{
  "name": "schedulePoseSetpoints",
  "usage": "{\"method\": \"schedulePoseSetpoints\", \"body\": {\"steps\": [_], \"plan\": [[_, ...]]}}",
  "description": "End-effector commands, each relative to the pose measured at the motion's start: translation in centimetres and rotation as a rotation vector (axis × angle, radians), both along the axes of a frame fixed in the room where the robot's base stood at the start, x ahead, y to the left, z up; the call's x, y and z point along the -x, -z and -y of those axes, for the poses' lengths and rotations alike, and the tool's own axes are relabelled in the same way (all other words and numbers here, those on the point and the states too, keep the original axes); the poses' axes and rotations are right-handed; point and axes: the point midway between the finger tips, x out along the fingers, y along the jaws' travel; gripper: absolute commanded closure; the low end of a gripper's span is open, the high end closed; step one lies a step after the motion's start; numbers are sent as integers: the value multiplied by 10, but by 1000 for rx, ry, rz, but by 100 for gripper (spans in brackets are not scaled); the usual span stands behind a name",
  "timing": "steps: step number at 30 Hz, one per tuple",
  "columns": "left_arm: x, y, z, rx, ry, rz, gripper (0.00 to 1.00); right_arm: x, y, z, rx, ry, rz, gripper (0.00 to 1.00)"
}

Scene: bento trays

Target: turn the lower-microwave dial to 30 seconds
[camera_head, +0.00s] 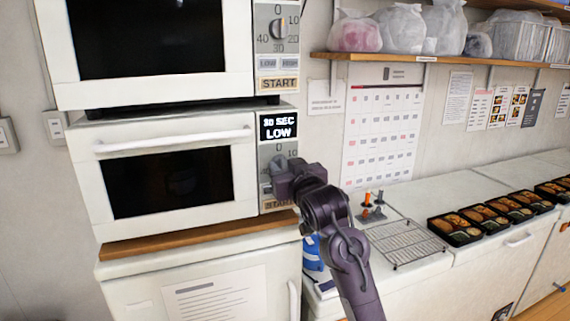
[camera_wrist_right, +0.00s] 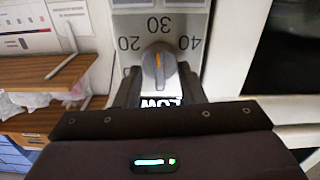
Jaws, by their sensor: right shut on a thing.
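The lower microwave (camera_head: 160,170) is white with a dark window, and its door is closed. Its display (camera_head: 279,126) reads "30 SEC LOW". Its dial is mostly hidden behind my right gripper (camera_head: 279,181) in the head view. In the right wrist view, the grey dial (camera_wrist_right: 159,69) has an orange mark pointing to the 30, with 20 and 40 to either side, upside down. The fingers of my right gripper (camera_wrist_right: 159,88) stand on both sides of the dial and are shut on it. My left gripper is not in view.
The upper microwave (camera_head: 165,88), with its own dial (camera_head: 279,28), stands directly above. A wire rack (camera_head: 405,243) and several filled bento trays (camera_head: 455,230) sit on the counter to the right. A wooden shelf (camera_head: 400,57) with bags hangs above the counter.

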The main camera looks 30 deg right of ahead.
Motion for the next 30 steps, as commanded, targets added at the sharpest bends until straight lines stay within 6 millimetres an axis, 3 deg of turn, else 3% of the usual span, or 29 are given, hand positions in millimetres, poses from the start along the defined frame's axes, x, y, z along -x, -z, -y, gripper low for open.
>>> {"method": "schedulePoseSetpoints", "body": {"steps": [21, 22, 26, 30], "plan": [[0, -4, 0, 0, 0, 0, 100, -1, 4, 0, -76, -1, 10, 87], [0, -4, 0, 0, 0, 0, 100, -1, 4, 0, -76, -1, 10, 62], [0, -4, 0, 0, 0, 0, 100, 0, 3, 0, -75, -1, 12, 45], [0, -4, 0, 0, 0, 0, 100, 0, 2, 0, -75, -1, 14, 43]]}}
